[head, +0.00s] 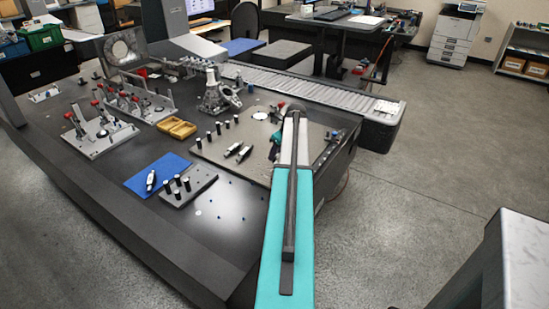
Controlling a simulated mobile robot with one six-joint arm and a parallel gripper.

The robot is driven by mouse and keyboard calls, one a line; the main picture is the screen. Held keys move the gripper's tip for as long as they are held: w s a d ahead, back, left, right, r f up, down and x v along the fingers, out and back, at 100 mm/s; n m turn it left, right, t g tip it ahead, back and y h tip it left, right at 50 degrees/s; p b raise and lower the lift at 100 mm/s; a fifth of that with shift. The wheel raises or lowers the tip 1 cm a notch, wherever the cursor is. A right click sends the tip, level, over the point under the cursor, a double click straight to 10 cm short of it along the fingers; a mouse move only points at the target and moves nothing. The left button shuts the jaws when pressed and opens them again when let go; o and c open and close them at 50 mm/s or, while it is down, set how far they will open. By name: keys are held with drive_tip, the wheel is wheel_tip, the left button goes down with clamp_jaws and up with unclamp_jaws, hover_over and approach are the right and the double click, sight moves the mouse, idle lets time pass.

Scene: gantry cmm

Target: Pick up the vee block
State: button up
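I cannot pick out the vee block with certainty in the head view; the parts on the table are small, and my arm covers some of the table's right side. My teal and grey arm reaches from the bottom of the picture up over the right part of the dark table (235,245). My gripper does not show clearly; it is hidden behind the far end of my arm, so its fingers and anything between them cannot be seen.
A grey plate (215,150) holds black posts and small tools. A blue mat (143,183), a post block (204,179), a tan tray (185,131), a clamp fixture (98,146) and a metal stand (211,98) are left of my arm. A roller conveyor (310,88) runs behind.

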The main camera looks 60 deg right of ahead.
sight(275, 159)
drive_tip(key=shift+x, duration=1.1)
drive_tip(key=shift+c, duration=0.4)
clamp_jaws()
